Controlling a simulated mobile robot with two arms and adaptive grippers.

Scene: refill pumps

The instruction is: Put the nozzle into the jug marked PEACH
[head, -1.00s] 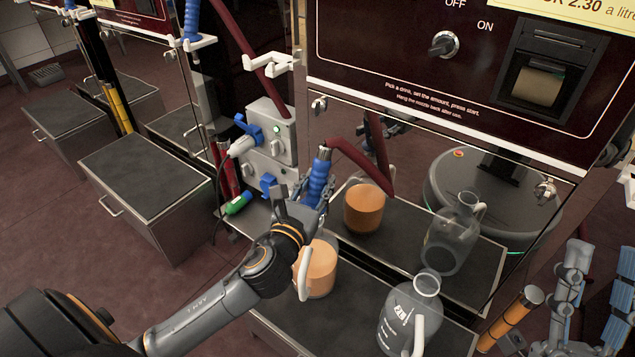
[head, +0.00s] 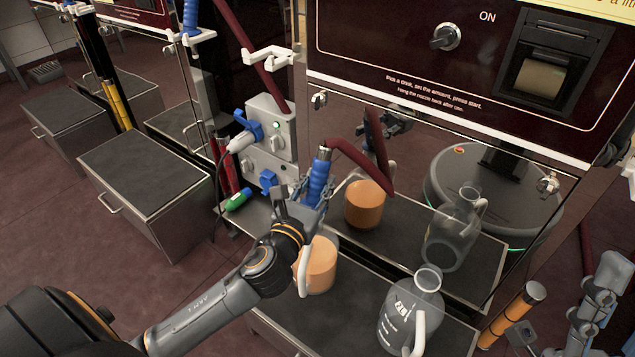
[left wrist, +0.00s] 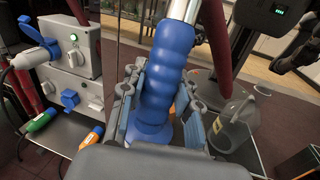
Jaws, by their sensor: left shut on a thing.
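My left gripper (head: 300,205) is shut on the blue-handled nozzle (head: 318,175), whose dark red hose leaves its top. The nozzle stands nearly upright and slightly tilted between the fingers, as the left wrist view (left wrist: 165,70) also shows. A jug with orange liquid (head: 320,268) and a white handle stands right below and behind the gripper. The gripper hides its neck and the nozzle's lower end, so I cannot tell whether the tip is inside. A clear jug (head: 398,312) with small white label print, too small to read, stands to the right. My right gripper (head: 597,305) is at the lower right edge.
Both jugs stand on a dark-topped ledge (head: 290,318). The shiny panel behind reflects the jugs and my base. A grey socket box (head: 270,140) with blue caps is at the left, near a green plug (head: 238,199). An orange cylinder (head: 512,315) is right of the clear jug.

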